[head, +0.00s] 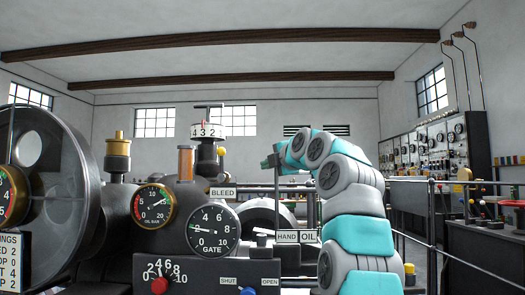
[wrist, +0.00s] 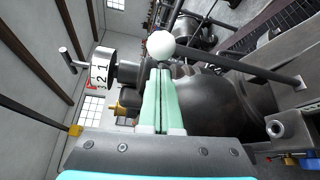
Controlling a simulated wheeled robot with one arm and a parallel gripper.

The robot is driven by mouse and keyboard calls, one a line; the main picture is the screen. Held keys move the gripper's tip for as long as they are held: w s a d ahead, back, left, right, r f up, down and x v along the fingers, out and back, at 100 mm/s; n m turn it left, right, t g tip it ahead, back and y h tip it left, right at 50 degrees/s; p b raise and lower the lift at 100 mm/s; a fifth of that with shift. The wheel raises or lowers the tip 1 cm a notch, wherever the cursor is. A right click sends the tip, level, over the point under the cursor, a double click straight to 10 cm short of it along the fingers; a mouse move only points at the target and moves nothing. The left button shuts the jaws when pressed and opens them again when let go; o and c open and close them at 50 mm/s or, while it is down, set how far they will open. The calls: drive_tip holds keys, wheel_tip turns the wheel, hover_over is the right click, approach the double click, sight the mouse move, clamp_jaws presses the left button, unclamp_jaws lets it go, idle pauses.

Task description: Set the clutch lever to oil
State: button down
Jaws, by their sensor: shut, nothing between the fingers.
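The clutch lever (head: 277,200) is a thin dark rod standing almost upright behind the HAND plate (head: 287,237), over its left end. The OIL plate (head: 308,237) is just to the right. In the wrist view the lever's rod (wrist: 235,68) runs from a white ball knob (wrist: 160,45) to a grey mount on the right. My gripper (head: 268,163) is at the rod's top, its green fingers pointing left. In the wrist view my gripper (wrist: 160,72) is shut and empty, fingertips close at the knob. I cannot tell whether they touch.
The GATE dial (head: 212,230), oil gauge (head: 153,206) and numbered drum (head: 208,130) crowd the machine left of my arm. A SHUT/OPEN plate (head: 248,281) is below. Railings (head: 432,220) and a switchboard (head: 435,140) stand to the right. Space above the machine is clear.

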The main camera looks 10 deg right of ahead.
drive_tip(key=shift+d, duration=0.45)
drive_tip(key=s+d+f+m+t+b, duration=0.1)
drive_tip(key=d+m+b, duration=0.3)
drive_tip(key=d, duration=0.4)
drive_tip(key=s+d+f+m+t+b, duration=0.1)
drive_tip(key=d+f+m+t+b, duration=0.2)
drive_tip(key=d+b, duration=0.3)
drive_tip(key=shift+s+d+f+m+b, duration=0.4)
drive_tip(key=shift+d+m, duration=0.1)
drive_tip(key=shift+d, duration=0.4)
drive_tip(key=shift+d, duration=0.1)
